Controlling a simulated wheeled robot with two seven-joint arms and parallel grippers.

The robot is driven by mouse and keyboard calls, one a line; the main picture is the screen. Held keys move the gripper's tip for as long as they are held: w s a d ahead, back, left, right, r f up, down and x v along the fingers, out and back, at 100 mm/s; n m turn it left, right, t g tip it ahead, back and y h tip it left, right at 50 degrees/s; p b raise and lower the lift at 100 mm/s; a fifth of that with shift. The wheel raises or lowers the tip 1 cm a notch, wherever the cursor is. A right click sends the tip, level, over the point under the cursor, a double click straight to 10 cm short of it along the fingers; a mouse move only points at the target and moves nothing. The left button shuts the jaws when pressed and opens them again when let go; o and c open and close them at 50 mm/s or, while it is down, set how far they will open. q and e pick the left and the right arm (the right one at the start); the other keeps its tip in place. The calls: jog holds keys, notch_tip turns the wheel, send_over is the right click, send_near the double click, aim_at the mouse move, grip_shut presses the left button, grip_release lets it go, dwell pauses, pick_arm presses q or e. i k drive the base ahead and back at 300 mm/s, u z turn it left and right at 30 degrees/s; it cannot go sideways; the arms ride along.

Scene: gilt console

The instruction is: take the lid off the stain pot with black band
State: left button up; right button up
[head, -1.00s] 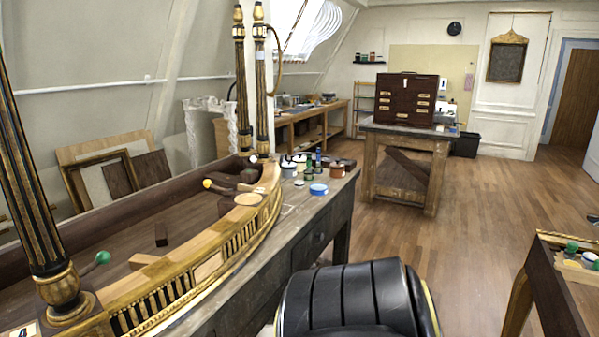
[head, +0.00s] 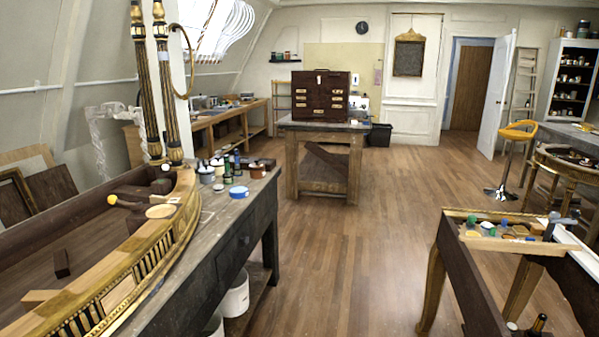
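Several small pots and bottles stand on the far end of the dark workbench (head: 205,237) at the left in the head view. Neither of my grippers is in view.
A gilt console piece (head: 120,270) lies along the workbench. A wooden table (head: 318,128) with a dark drawer chest (head: 320,95) stands beyond. A gilt-legged table (head: 475,265) is at lower right, and a yellow stool (head: 517,133) behind. The middle wooden floor (head: 350,235) is clear.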

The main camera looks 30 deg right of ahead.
aim_at(207, 168)
jog(key=z, duration=0.35)
jog(key=i, duration=1.05)
jog(key=z, duration=0.15)
